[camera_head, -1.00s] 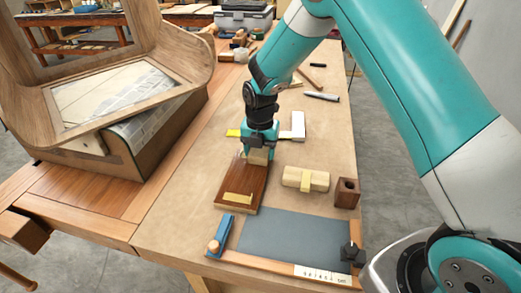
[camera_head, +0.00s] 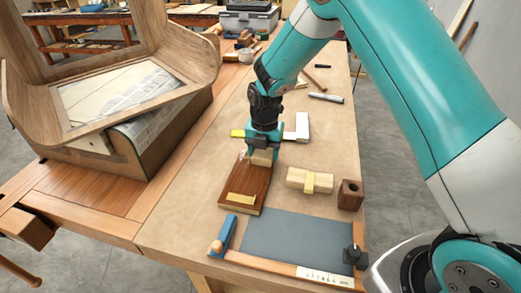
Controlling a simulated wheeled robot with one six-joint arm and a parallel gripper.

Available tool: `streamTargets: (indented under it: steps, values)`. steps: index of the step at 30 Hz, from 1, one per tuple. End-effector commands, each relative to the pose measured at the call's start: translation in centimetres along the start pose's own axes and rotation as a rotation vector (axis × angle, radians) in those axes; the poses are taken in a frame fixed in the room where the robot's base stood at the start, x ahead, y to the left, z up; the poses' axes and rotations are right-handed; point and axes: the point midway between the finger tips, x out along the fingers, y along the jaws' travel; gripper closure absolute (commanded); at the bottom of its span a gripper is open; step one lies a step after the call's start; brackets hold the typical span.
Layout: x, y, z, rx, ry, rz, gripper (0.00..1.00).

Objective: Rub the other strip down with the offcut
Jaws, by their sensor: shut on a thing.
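A dark brown board (camera_head: 243,192) lies on the bench. A pale yellow strip (camera_head: 241,199) lies flat across its near end. My gripper (camera_head: 263,151) is over the board's far end, shut on a pale wooden block, the offcut (camera_head: 262,158). The offcut is at the board's far end; I cannot tell whether it touches the surface. A small pale patch shows beside it at the far edge, but the gripper and offcut hide most of that end, so a second strip there cannot be made out clearly.
Right of the board are a pale block with a yellow band (camera_head: 310,181) and a brown holed block (camera_head: 350,194). A dark grey sheet (camera_head: 295,237) and a blue-ended tool (camera_head: 222,236) lie in front.

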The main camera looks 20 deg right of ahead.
Motion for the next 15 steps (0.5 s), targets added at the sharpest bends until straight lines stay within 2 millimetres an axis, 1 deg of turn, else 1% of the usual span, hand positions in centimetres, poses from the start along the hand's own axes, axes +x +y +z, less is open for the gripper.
streamTargets:
  steps: [9,15]
  values:
    - [0.09,-0.19,-0.04,0.001,0.001,-0.002,0.66]
    - [0.06,0.41,-0.03,0.000,0.000,-0.001,0.66]
